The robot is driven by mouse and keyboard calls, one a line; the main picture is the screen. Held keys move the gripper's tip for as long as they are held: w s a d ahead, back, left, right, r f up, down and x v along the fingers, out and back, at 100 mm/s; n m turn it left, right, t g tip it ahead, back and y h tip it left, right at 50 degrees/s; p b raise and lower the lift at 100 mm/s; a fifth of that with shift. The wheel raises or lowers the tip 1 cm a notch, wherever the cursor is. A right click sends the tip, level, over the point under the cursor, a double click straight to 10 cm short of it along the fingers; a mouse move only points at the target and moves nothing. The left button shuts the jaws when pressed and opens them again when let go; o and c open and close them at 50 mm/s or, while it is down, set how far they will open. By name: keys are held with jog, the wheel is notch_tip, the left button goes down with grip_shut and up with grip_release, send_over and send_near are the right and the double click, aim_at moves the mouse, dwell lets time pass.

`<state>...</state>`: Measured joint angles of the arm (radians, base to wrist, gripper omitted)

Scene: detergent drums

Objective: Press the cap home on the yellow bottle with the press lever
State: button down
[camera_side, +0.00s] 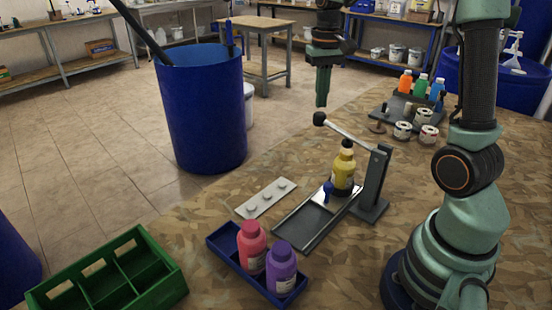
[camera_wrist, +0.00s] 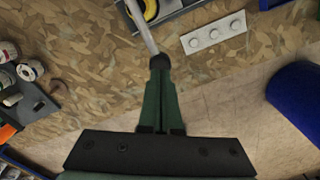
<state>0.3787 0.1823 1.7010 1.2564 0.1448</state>
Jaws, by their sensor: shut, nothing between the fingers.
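The yellow bottle (camera_side: 343,172) stands upright in the press, with a dark cap (camera_side: 347,147) on top. Part of it shows at the top edge of the wrist view (camera_wrist: 150,9). The press lever (camera_side: 347,134) slopes from the press post (camera_side: 375,180) up to a black knob (camera_side: 319,118), passing above the cap; I cannot tell whether it touches it. The knob also shows in the wrist view (camera_wrist: 160,62). My gripper (camera_side: 321,104) is shut and empty, pointing down just above the knob. Its fingertips overlap the knob's edge in the wrist view; contact is unclear.
A blue tray (camera_side: 225,248) holds a pink bottle (camera_side: 252,247) and a purple bottle (camera_side: 281,268). A green crate (camera_side: 150,245) stands front left. A white strip with several studs (camera_side: 266,198) lies beside the press. A rack with bottles and tubs (camera_side: 378,108) stands behind.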

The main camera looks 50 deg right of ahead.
jog(key=shift+r, duration=2)
jog(key=s+a+f+n+t, duration=0.2)
jog(key=s+a+n+t, duration=0.3)
jog(key=s+a, duration=0.4)
jog(key=a+n, duration=0.1)
jog(key=a, duration=0.5)
jog(key=shift+t, duration=0.3)
